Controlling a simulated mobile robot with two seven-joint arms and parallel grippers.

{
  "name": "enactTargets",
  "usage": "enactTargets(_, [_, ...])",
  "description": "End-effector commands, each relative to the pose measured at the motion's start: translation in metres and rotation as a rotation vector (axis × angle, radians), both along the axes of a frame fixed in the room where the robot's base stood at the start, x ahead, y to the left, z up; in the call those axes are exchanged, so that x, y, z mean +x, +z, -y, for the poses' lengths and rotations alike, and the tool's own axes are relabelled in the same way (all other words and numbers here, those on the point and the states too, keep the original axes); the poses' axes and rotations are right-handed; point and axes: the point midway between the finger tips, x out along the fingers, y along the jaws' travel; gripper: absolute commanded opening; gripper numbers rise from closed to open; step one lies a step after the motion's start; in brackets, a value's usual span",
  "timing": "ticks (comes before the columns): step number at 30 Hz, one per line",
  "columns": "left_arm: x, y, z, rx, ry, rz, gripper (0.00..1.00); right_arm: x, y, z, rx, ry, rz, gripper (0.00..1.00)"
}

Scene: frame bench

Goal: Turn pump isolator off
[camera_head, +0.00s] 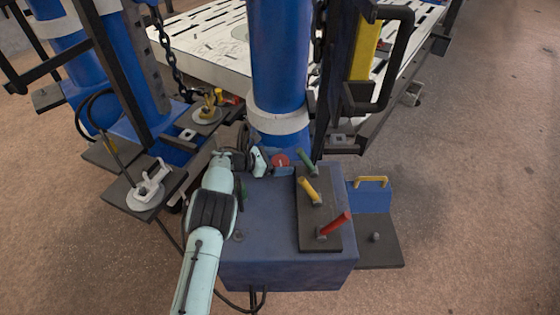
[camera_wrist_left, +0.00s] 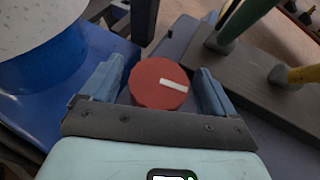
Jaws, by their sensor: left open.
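The pump isolator is a round red knob (camera_head: 281,160) with a white pointer bar, at the back of the blue box, near the blue column. In the left wrist view the red knob (camera_wrist_left: 150,92) sits between my two fingers, its white bar lying nearly crosswise and tilted slightly down to the right. My left gripper (camera_head: 276,165) is open around or just short of the knob. Gaps show on both sides in the wrist view, and I cannot tell how deep the fingers reach. My right gripper is not in view.
Right of the knob, a dark plate (camera_head: 312,235) carries green (camera_head: 306,160), yellow (camera_head: 309,190) and red (camera_head: 336,224) levers on the blue box (camera_head: 262,230). The blue column (camera_head: 280,70) stands close behind. A yellow handle (camera_head: 371,181) is farther right.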

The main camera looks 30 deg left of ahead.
Motion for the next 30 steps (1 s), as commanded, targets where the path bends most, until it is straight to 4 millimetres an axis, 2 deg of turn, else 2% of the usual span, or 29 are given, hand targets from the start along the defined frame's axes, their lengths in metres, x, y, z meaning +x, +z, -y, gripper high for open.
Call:
enactTargets(5, [-0.017,0.011,-0.014,-0.001,0.004,0.001,0.89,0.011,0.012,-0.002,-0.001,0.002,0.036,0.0])
enactTargets(9, [-0.041,0.025,-0.032,0.0,0.006,0.001,0.89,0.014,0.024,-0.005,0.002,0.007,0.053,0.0])
enactTargets(18, [-0.085,0.045,-0.063,-0.001,0.002,0.001,0.89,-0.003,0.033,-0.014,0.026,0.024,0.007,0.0])
enactTargets(24, [-0.098,0.051,-0.072,0.0,0.001,0.001,0.89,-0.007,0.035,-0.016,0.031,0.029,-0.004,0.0])
enactTargets(30, [-0.099,0.051,-0.072,0.0,0.0,0.0,0.89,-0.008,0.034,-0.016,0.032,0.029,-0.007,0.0])
